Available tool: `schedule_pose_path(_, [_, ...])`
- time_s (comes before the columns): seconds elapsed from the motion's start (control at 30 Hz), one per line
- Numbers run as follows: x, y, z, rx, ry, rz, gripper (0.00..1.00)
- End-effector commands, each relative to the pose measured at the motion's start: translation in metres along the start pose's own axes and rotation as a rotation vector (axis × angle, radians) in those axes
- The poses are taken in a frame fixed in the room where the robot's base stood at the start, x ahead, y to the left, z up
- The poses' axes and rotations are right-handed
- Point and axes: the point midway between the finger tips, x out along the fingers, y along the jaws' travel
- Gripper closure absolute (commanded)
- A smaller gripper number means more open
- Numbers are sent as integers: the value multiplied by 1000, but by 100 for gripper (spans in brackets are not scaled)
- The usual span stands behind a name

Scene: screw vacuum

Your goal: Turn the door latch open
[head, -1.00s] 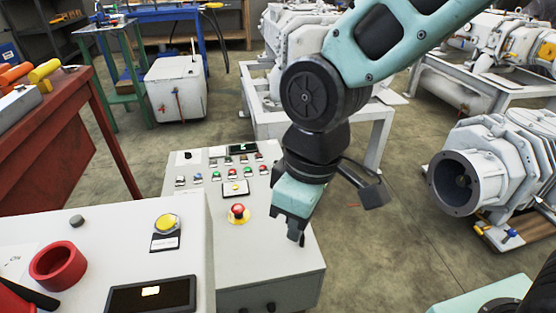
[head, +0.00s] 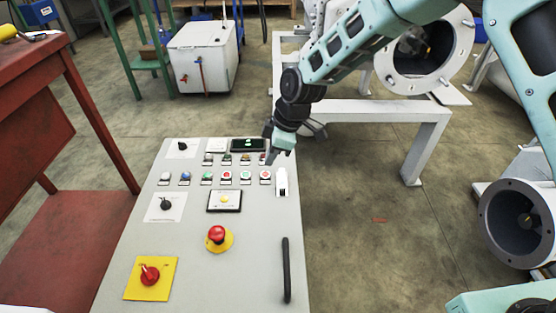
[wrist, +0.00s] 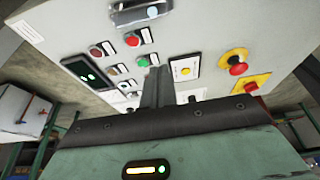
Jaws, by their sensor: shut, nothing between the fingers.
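A grey control panel (head: 190,250) fills the lower middle of the head view. A small pale latch-like fitting (head: 282,182) sits at its right edge, beside the button rows; it seems to be the metallic fitting at the top of the wrist view (wrist: 138,13). A black bar handle (head: 286,270) lies nearer along the same edge.
The panel carries several buttons, a red emergency button (head: 217,236) and a red rotary switch (head: 149,274) on a yellow plate. A red bench (head: 75,130) stands left. A white frame (head: 425,135) stands behind at right. Floor right of the panel is clear.

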Motion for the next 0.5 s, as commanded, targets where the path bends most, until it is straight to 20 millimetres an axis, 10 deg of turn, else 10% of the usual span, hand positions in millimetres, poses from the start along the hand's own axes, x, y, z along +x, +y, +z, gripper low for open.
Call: schedule_pose_path(0.5, [85, 1, 14, 5, -2, 1, 100])
